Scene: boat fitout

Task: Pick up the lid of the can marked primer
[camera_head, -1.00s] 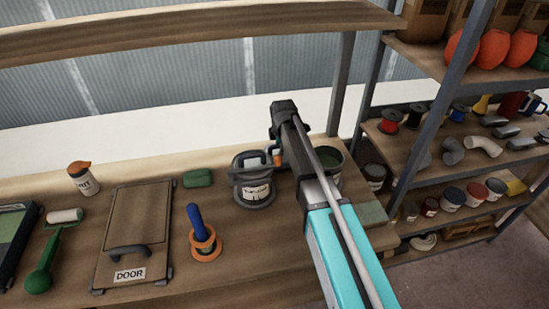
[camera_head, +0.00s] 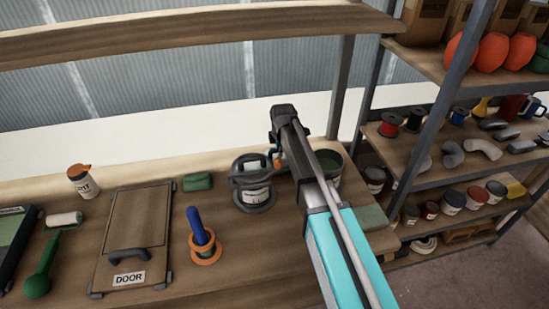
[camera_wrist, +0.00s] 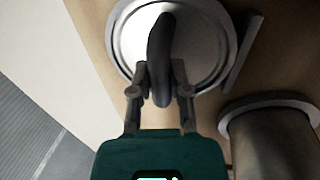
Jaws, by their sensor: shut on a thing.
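In the head view, a grey can (camera_head: 257,196) with a pale label stands on the bench; its label is partly covered and I cannot read it. In the wrist view, a round pale metal lid (camera_wrist: 207,38) with a dark curved handle (camera_wrist: 160,45) lies below my gripper (camera_wrist: 163,92). The fingers are closed on the near part of the handle, one on each side. In the head view, the gripper is at the can's top, partly hidden by my arm. I cannot tell whether the lid is clear of the can.
An open can with green contents (camera_head: 331,163) stands right of it, partly behind my arm. Left are a green block (camera_head: 198,181), a blue-handled tool in an orange ring (camera_head: 197,226), and a DOOR panel (camera_head: 137,220). A loaded shelf (camera_head: 436,165) stands at right.

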